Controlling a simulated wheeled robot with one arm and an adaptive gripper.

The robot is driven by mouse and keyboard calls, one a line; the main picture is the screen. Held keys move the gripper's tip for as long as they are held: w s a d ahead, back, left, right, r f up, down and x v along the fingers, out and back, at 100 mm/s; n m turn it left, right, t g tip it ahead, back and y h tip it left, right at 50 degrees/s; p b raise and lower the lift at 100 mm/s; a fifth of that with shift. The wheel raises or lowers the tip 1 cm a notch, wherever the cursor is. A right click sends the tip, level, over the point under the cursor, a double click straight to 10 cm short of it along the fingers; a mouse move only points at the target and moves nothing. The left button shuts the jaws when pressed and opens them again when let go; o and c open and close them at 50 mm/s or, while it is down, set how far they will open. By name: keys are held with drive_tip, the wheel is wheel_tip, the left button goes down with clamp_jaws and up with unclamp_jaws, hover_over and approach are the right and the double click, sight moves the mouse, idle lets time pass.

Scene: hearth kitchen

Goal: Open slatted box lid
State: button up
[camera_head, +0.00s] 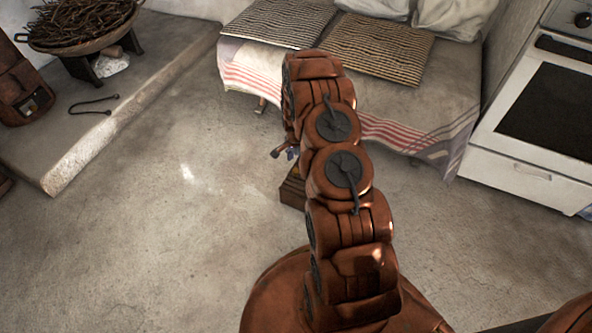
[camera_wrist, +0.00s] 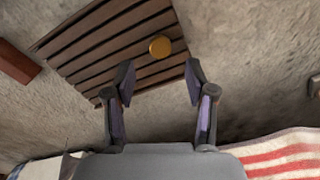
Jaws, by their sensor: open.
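The slatted lid (camera_wrist: 88,47) shows at the top of the wrist view as dark brown wooden slats with a round brass knob (camera_wrist: 160,47) on it. My gripper (camera_wrist: 158,70) is open and empty, its two fingers spread on either side of the knob in the picture, apart from it. The gap in depth between fingers and knob is hard to tell. In the head view, a corner of the brown wooden box (camera_head: 292,191) shows on the floor beside my arm; my arm hides most of it and of my gripper.
A bench with striped cushions (camera_head: 380,49) and a red-striped cloth (camera_head: 250,70) stands behind the box. A white stove (camera_head: 520,170) is at right. A raised ledge (camera_head: 130,90) holds a bowl of twigs (camera_head: 82,22) at left. The floor (camera_head: 160,230) at left is clear.

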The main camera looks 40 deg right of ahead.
sight(296, 170)
wheel_tip(296, 170, down, 6)
drive_tip(key=shift+r+b, duration=0.25)
drive_tip(key=shift+b, duration=0.4)
clamp_jaws()
